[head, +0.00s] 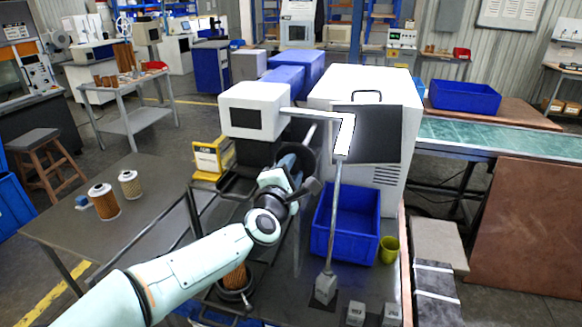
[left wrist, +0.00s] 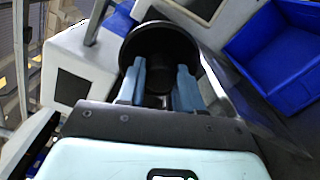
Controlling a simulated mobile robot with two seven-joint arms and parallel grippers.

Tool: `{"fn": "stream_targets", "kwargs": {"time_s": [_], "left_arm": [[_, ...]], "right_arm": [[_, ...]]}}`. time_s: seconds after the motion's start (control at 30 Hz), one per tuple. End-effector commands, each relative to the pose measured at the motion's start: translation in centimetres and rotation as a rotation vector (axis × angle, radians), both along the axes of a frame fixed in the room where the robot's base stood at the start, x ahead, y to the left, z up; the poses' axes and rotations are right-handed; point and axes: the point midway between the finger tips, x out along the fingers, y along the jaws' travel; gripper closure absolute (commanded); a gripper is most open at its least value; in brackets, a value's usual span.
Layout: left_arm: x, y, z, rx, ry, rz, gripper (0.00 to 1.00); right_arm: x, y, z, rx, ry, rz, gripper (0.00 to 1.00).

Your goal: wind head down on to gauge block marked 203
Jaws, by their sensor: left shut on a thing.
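My left gripper (head: 297,172) reaches in front of a black round wheel (head: 304,158) at the machine. In the left wrist view its two blue fingers (left wrist: 160,82) are shut on a dark knob or handle in front of the black wheel (left wrist: 165,45); the fingers hide most of the grip. Three small grey blocks stand at the front: one at the foot of a thin upright rod (head: 325,289), and two to its right, a middle block (head: 356,313) and a right block (head: 391,314). Their markings are too small to read. My right gripper is not in view.
A blue bin (head: 347,236) and a yellow-green cup (head: 389,250) stand right of the arm. An orange filter cartridge (head: 235,277) sits in a dark holder below my forearm. Two more cartridges (head: 105,202) stand on the left table. A white cabinet (head: 375,85) stands behind.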

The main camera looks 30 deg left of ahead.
Motion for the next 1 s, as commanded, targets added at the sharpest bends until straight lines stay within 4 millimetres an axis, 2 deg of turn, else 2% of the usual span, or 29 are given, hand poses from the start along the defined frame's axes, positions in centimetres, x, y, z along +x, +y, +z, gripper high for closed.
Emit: {"fn": "stream_targets", "kwargs": {"time_s": [0.7,1.0], "left_arm": [[0.0,-0.1,0.0,0.662,0.160,-0.001,0.95],[0.0,0.0,0.0,0.895,0.216,-0.001,0.95]], "right_arm": [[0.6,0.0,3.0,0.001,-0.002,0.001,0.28],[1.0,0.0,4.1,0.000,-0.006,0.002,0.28]]}}
